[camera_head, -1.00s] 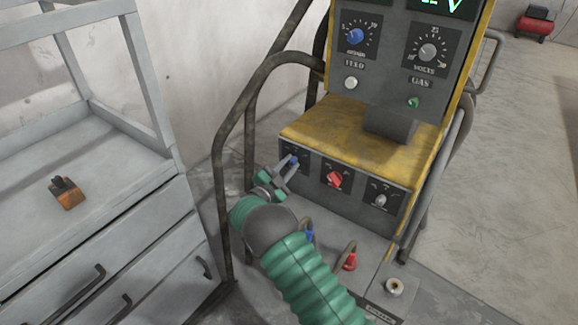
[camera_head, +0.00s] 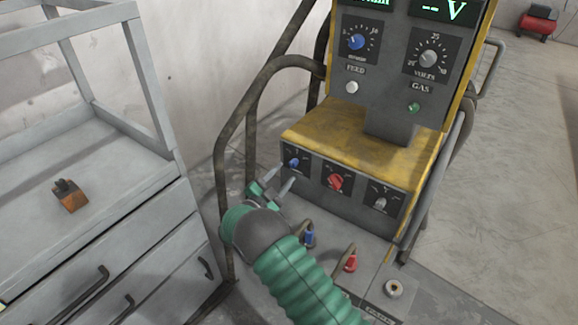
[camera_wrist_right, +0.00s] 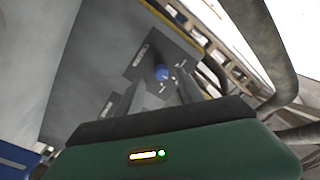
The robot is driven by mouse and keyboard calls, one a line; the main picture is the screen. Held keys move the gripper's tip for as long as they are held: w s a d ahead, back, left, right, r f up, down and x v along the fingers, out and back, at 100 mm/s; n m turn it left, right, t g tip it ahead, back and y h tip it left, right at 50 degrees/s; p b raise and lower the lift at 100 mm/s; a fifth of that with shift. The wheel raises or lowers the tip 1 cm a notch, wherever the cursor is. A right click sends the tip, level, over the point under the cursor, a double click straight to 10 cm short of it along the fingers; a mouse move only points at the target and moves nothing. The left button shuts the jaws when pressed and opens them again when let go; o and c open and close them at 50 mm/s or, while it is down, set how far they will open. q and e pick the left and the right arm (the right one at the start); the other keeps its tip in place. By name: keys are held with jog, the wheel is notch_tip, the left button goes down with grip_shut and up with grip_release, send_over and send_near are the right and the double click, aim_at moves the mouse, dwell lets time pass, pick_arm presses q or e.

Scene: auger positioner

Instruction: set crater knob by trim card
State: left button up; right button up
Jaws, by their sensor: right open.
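The welder's lower front panel carries three small knobs: a blue one (camera_head: 293,162) at the left, a red one (camera_head: 335,181) in the middle and a grey one (camera_head: 380,203) at the right. Their labels are too small to read, so I cannot tell which is the crater knob. My right gripper (camera_head: 278,182) is open and empty, just in front of and below the blue knob, apart from it. In the right wrist view the blue knob (camera_wrist_right: 162,73) shows beyond the fingers. No trim card can be made out. My left gripper is not in view.
Above a yellow ledge (camera_head: 350,135) are a blue feed knob (camera_head: 356,42) and a grey volts knob (camera_head: 428,58). Dark tube rails (camera_head: 226,160) flank the welder. A grey drawer cart (camera_head: 110,220) with an orange-brown block (camera_head: 70,196) stands left.

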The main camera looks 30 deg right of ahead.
jog(key=p+v, duration=0.2)
jog(key=v, duration=1)
jog(key=shift+p, duration=0.4)
jog(key=shift+a, duration=0.1)
